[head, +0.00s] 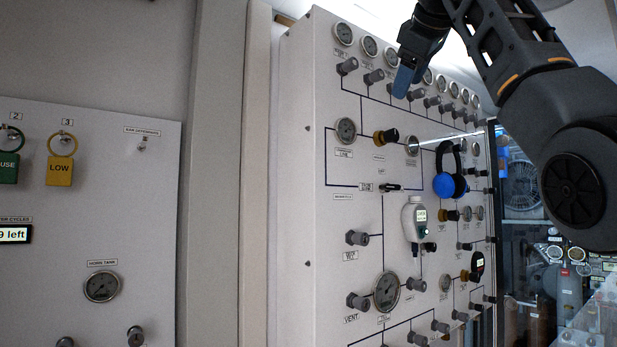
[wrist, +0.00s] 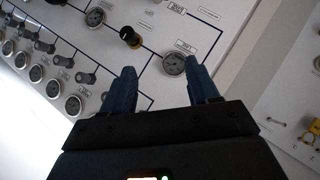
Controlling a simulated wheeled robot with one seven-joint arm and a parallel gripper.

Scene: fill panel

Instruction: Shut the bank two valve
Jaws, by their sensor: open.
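The fill panel (head: 330,240) carries a top row of gauges with grey valve knobs below them, such as a knob (head: 347,66) and its neighbour (head: 374,77). The labels are too small to read, so I cannot tell which is the bank two valve. My gripper (head: 403,82) is in front of the upper panel and hides part of that row. In the wrist view, my gripper (wrist: 158,72) is open and empty, with a gauge (wrist: 174,63) seen beyond the fingertips. Grey knobs (wrist: 85,78) and round gauges (wrist: 54,88) show to the left.
A yellow-and-black knob (head: 386,137) sits below the top row. Blue headphones (head: 448,170) and a white handheld device (head: 413,218) hang on the panel. A left panel holds green (head: 8,168) and yellow (head: 60,171) tags. A glass-fronted cabinet (head: 545,230) stands at right.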

